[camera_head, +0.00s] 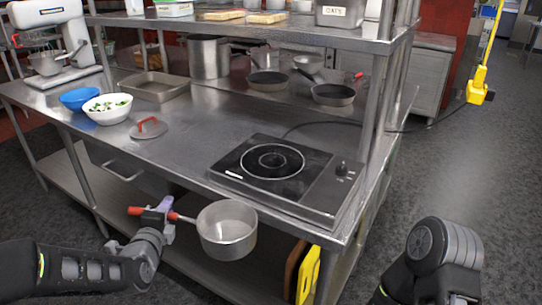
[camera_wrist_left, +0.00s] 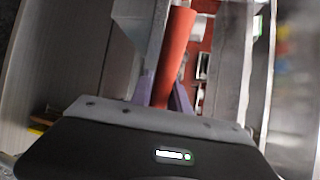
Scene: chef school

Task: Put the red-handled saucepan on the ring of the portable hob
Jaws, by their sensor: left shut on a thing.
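The red-handled saucepan (camera_head: 227,229) hangs upright in front of the steel table's front edge, with its handle pointing left. My left gripper (camera_head: 160,214) is shut on its red handle. In the left wrist view the red handle (camera_wrist_left: 175,55) lies between the fingers (camera_wrist_left: 160,92). The portable hob (camera_head: 285,178) sits on the table at the right front. Its round ring (camera_head: 273,161) is bare and lies behind and to the right of the pan. Of my right arm only a dark part shows at lower right; its gripper is out of view.
A loose lid with a red handle (camera_head: 149,128) lies left of the hob. A white bowl (camera_head: 108,109), a blue bowl (camera_head: 80,97) and a baking tray (camera_head: 155,86) stand farther left. Two dark frying pans (camera_head: 333,94) are behind the hob. A shelf post (camera_head: 375,105) rises behind its right side.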

